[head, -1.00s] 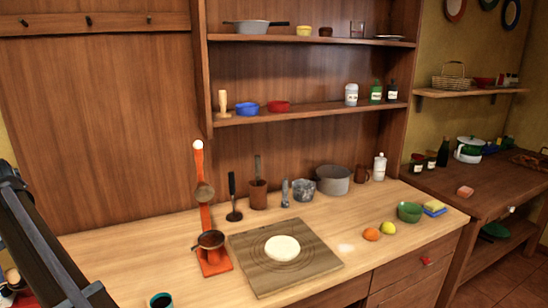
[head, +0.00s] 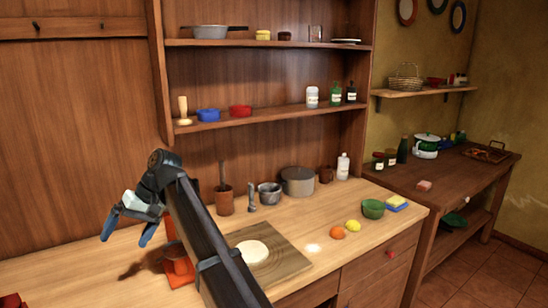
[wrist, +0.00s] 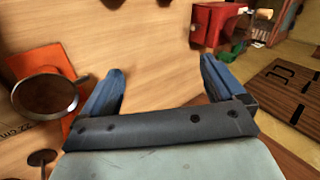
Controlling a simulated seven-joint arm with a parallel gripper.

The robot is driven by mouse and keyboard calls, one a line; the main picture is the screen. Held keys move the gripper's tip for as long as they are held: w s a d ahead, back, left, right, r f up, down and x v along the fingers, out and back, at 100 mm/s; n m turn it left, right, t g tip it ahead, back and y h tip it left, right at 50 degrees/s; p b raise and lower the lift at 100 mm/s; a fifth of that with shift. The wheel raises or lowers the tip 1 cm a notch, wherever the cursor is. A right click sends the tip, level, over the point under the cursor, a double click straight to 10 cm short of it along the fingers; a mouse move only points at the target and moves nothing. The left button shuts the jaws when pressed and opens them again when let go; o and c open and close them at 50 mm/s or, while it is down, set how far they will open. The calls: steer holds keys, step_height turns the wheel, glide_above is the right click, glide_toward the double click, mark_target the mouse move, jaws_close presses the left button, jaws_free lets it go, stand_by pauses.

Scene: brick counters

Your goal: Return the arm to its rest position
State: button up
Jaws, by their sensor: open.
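My gripper (head: 125,240) is open and empty at the left of the head view, in front of the wooden wall panel and above the counter (head: 90,262). Its blue fingers point down and to the left. My arm slants from the bottom centre up to it and hides part of the orange stand (head: 180,268). In the wrist view the two blue fingers of my gripper (wrist: 161,70) are spread wide with nothing between them. The orange stand (wrist: 42,62) with a round brown pan (wrist: 45,95) shows at the left there.
A board (head: 285,262) with pale dough (head: 252,251) lies right of my arm. A mortar (head: 269,193), grey pot (head: 298,181), orange fruit (head: 338,232), lemon (head: 353,226) and green bowl (head: 373,208) stand farther right.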

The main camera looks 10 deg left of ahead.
steer(key=s+d+f+m+g, duration=0.2)
steer(key=s+d+f, duration=0.4)
steer(key=d+f, duration=0.3)
steer(key=s+d+f+m+g, duration=0.2)
steer(key=s+d+f+m, duration=0.1)
steer(key=s+d+f, duration=0.65)
steer(key=w+d+f+m+t+h, duration=0.1)
steer(key=w+d+f+m+t, duration=0.2)
steer(key=d+f, duration=1.25)
steer(key=w+d+f+m+h, duration=0.1)
steer(key=w+d+f+m, duration=0.3)
steer(key=d+f, duration=1.15)
steer(key=s+d+f+n+h, duration=0.1)
steer(key=s+d+f+h, duration=0.2)
steer(key=s+d+f, duration=1.2)
step_height(320, 180, down, 4)
steer(key=shift+s+d+r+g, duration=0.2)
steer(key=shift+d+g, duration=0.1)
steer(key=shift+d, duration=0.8)
steer(key=shift+c, duration=0.3)
